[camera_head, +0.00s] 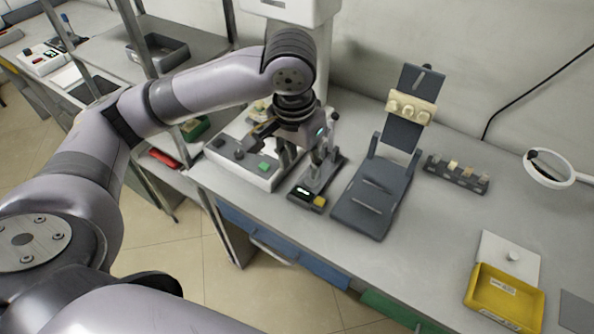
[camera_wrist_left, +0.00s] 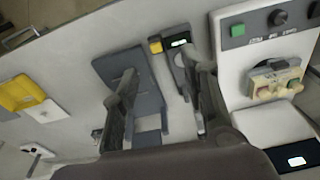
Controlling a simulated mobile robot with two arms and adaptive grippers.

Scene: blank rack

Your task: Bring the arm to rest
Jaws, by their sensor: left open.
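My left arm comes in from the left in the head view. My left gripper (camera_head: 283,148) hangs over the bench beside the white control box, its jaws open. In the left wrist view my left gripper (camera_wrist_left: 160,68) shows two dark fingers spread apart with nothing between them. The fingers overlap the dark fixture and the small device in that view, and I cannot tell the exact height above the bench. My right gripper is in neither view.
The white control box (camera_head: 240,166) has a green button. Beside it are a small device with a yellow button (camera_head: 320,201), a dark grey fixture (camera_head: 372,205) and a dark rack (camera_head: 457,174). A yellow tray (camera_head: 506,296) and a round magnifier (camera_head: 549,168) are at right. The front middle bench is clear.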

